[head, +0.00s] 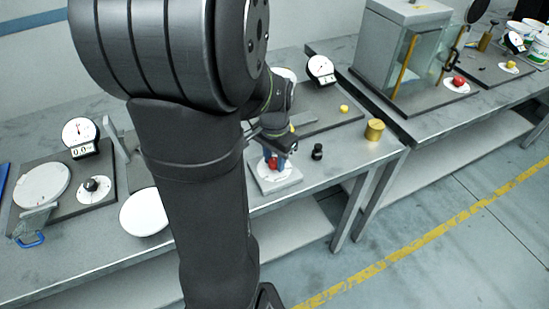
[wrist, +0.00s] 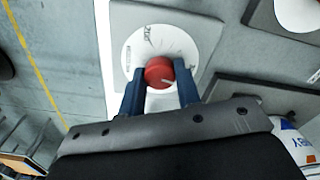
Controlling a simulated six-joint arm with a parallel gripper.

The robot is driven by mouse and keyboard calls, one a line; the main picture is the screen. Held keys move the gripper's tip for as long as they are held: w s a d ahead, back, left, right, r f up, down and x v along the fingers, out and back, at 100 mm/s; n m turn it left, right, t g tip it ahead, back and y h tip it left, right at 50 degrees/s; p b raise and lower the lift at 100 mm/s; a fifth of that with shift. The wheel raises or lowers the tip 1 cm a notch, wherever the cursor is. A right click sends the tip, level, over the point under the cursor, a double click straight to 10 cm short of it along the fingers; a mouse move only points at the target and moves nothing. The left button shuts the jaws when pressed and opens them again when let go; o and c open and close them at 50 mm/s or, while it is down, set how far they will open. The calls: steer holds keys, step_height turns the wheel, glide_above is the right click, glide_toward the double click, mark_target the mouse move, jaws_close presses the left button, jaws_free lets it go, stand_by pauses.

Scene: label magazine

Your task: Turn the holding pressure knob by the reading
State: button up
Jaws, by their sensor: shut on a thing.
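The red knob (wrist: 159,72) sits at the centre of a white round dial (wrist: 150,45) with dark marks, on a light plate. In the wrist view my gripper (wrist: 160,85) has its two blue fingers on either side of the knob, shut on it. A pale pointer line shows on the knob's face. In the head view the red knob (head: 272,163) and my gripper (head: 277,155) are small and partly hidden by my arm. A round gauge (head: 320,68) stands behind on a dark plate; its reading is too small to make out.
A small black weight (head: 317,152) and a brass cylinder (head: 374,130) stand right of the dial plate. A yellow knob (head: 344,109) is behind. At left are another gauge (head: 79,132), a black knob (head: 91,185) and a white disc (head: 146,212). A glass-sided cabinet (head: 410,50) stands at right.

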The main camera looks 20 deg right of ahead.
mark_target(274, 161)
steer(key=m, duration=0.3)
steer(key=shift+m, duration=2.3)
steer(key=o, duration=1)
steer(key=shift+c, duration=0.2)
step_height(274, 161, up, 18)
steer(key=shift+f, duration=0.25)
steer(key=shift+f, duration=0.1)
